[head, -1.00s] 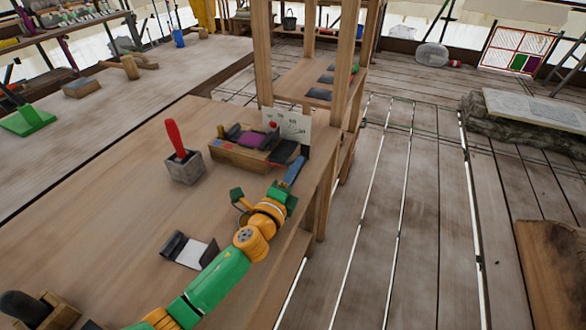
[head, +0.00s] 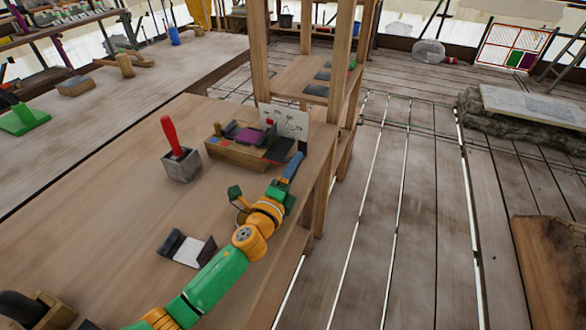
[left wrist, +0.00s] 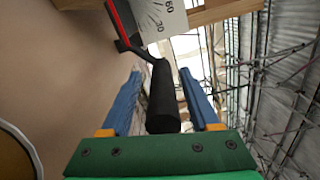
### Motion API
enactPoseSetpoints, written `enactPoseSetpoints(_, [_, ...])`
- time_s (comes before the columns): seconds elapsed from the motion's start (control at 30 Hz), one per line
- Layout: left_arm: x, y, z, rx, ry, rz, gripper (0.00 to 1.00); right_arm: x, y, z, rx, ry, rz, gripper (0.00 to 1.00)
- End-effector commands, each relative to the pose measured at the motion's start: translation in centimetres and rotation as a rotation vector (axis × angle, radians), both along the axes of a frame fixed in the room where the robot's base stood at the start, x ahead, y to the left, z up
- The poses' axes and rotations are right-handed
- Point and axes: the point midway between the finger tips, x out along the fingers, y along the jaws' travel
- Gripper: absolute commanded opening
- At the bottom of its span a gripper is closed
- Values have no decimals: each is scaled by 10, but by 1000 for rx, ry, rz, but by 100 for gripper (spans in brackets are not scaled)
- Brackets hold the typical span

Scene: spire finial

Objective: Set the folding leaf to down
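A wooden box-like fixture (head: 236,152) stands near the table's right edge, with a white scale card (head: 288,122) behind it. A dark flat panel (head: 280,149) at its right end looks like the folding leaf; its exact angle is hard to tell. My left gripper (head: 293,164) is just in front of that panel. In the left wrist view, my left gripper (left wrist: 161,76) is open. A black cylindrical handle (left wrist: 163,100) lies between its blue fingers, with gaps on both sides. The handle's bent arm leads to a red-edged dark part (left wrist: 122,18) by the card. My right gripper is not in view.
A grey block (head: 181,165) with a red-handled tool stands left of the fixture. A dark holder with a white plate (head: 187,250) lies nearer on the table (head: 110,210). A wooden post (head: 340,70) rises behind the fixture. Open plank floor lies to the right.

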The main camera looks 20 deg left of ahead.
Motion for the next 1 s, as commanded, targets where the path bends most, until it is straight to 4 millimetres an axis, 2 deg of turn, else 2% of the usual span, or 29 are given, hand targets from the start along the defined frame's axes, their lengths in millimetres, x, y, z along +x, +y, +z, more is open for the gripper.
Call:
enactPoseSetpoints(0.17, [-9,1,0,0,0,0,62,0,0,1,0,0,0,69])
enactPoseSetpoints(0.4, [-53,4,-1,0,2,-2,62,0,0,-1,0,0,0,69])
enactPoseSetpoints(0.5, [-64,5,-2,0,2,-1,62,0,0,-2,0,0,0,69])
enactPoseSetpoints(0.63, [-71,6,-1,0,1,0,62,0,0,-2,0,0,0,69])
enactPoseSetpoints(1.0, [-71,6,0,0,0,0,62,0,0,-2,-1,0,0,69])
